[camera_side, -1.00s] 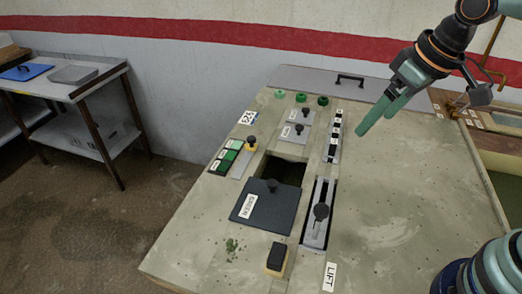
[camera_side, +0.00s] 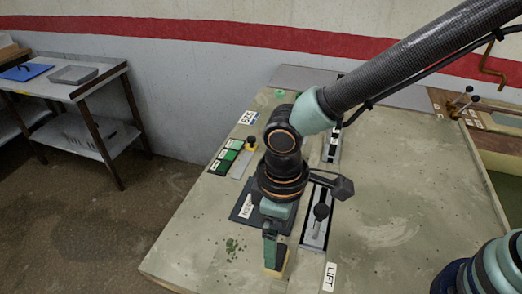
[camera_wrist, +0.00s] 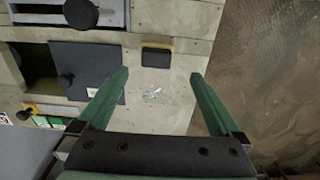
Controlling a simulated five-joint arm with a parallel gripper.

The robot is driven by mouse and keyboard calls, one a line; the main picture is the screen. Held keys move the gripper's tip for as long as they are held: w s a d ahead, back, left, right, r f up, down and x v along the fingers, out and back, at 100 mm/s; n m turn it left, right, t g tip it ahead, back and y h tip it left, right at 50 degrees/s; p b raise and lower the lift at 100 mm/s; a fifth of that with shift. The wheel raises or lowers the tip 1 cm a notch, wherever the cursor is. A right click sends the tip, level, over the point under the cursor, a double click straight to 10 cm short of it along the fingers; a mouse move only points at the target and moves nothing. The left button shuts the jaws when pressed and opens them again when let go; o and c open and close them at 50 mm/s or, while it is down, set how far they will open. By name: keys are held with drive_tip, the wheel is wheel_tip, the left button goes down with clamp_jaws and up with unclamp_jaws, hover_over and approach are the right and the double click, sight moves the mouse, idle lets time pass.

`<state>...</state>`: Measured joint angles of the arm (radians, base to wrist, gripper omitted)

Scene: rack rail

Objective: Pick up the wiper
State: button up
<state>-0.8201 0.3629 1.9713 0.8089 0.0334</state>
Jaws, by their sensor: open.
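The wiper appears to be the small black block with a yellow base. It lies on the worktop near its front edge, and the wiper (camera_side: 282,260) is partly hidden behind my gripper in the side view. In the wrist view the wiper (camera_wrist: 156,56) lies just beyond the fingertips, roughly centred between them. My gripper (camera_side: 270,262) points down over the wiper in the side view; its height above it is hard to tell. In the wrist view my gripper (camera_wrist: 160,76) has its green fingers wide apart with nothing between them.
The dark SCREEN plate (camera_wrist: 88,68) with its knob lies close beside the wiper, next to an open slot. A lever slide (camera_side: 318,216) stands to the right. Green scraps (camera_side: 232,246) lie on the worktop (camera_side: 390,200). The right side of the worktop is largely clear.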

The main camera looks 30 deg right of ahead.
sight(283, 252)
drive_tip(key=f, duration=0.9)
drive_tip(key=shift+w+d, duration=0.2)
drive_tip(key=shift+r, duration=0.1)
drive_tip(key=c, duration=1.3)
